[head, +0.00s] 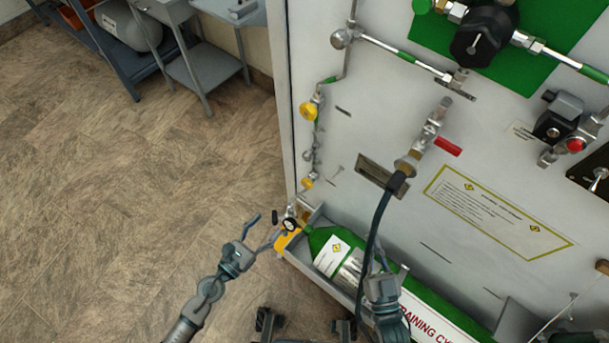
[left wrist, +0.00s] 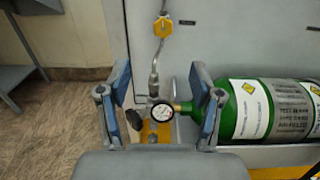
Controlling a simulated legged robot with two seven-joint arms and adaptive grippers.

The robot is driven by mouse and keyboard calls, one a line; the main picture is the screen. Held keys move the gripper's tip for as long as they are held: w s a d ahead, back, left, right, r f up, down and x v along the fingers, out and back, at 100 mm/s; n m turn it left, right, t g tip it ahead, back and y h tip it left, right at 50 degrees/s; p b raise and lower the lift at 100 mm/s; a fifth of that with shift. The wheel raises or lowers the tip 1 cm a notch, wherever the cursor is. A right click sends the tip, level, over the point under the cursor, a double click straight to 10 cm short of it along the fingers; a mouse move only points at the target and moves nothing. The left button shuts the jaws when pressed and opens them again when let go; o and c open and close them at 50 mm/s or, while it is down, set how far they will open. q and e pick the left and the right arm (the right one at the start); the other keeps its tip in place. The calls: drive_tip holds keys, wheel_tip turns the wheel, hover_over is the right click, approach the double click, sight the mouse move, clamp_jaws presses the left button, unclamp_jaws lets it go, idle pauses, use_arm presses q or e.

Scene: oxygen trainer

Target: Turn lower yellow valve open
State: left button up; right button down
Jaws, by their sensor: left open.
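The panel's left side carries an upper yellow valve (head: 308,111) and a lower yellow valve (head: 307,182) on a thin vertical line. One yellow valve, apparently the lower one, shows at the top of the left wrist view (left wrist: 162,27). My left gripper (head: 265,230) is open, below and left of the lower valve, not touching it. In the left wrist view its fingers (left wrist: 159,80) stand apart, with the valve beyond and above them. A pressure gauge (left wrist: 162,112) and metal fittings show between the fingers. My right gripper (head: 380,265) is over the green cylinder; its finger state is unclear.
The green cylinder (head: 318,238) lies in a grey tray (head: 318,283) along the panel's foot. A dark hose (head: 377,225) hangs from a fitting with a red handle (head: 447,147). The floor left of the panel is clear. A grey cart (head: 205,66) stands at the back.

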use_arm(q)
drive_tip(key=m, duration=0.1)
drive_tip(key=p, duration=0.3)
approach(305, 185)
drive_tip(key=w, duration=0.2)
drive_tip(key=x, duration=0.4)
drive_tip(key=d+x, duration=0.1)
drive_tip(key=x, duration=0.1)
drive_tip(key=shift+d, duration=0.15)
drive_tip(key=shift+w+d, duration=0.35)
drive_tip(key=shift+w, duration=0.1)
use_arm(e)
wheel_tip(305, 185, down, 7)
drive_tip(key=d+g+h, duration=0.1)
drive_tip(key=g, duration=0.4)
drive_tip(key=shift+s+r+h, duration=0.15)
drive_tip(key=shift+s+h, duration=0.15)
drive_tip(key=shift+s, duration=0.05)
use_arm(q)
drive_tip(key=c, duration=1.1)
drive_tip(key=shift+c, duration=0.2)
drive_tip(key=shift+r, duration=0.1)
use_arm(e)
drive_tip(key=shift+s+g, duration=0.1)
drive_tip(key=shift+g, duration=0.2)
